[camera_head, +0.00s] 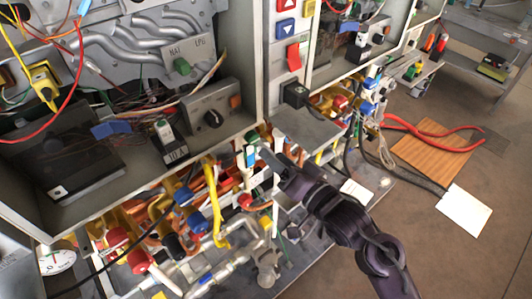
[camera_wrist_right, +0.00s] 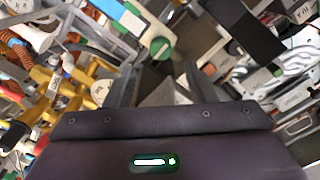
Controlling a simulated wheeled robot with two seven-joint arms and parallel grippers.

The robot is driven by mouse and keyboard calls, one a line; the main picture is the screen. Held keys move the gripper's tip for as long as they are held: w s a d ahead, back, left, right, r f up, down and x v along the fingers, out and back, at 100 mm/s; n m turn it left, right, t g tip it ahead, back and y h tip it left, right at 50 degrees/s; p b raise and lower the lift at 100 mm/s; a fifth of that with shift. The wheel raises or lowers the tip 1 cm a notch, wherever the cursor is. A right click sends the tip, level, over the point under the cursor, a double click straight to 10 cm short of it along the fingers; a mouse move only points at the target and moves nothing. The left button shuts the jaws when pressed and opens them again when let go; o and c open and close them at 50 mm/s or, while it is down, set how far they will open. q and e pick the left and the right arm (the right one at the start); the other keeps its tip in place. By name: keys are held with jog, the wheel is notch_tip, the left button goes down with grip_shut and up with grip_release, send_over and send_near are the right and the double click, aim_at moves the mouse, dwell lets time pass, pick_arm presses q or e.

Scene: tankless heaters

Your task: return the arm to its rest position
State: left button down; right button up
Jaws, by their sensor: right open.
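My right arm (camera_head: 345,220) reaches in from the lower right of the head view. Its gripper (camera_head: 268,160) is at the lower edge of the heater units, in front of the coloured pipes and valves (camera_head: 215,205). In the right wrist view, the two fingers of the gripper (camera_wrist_right: 158,85) stand apart, with nothing held between them. A green round part (camera_wrist_right: 160,48) shows beyond the fingers. I cannot tell whether the fingertips touch anything. My left gripper is not in view.
The open heater cabinet (camera_head: 120,200) fills the left, with a black knob (camera_head: 213,118) inside. A red rocker switch (camera_head: 293,57) is on the panel beside it. The lower right floor is mostly clear.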

jog(key=shift+s+d, duration=0.35)
jog(key=shift+s, duration=0.2)
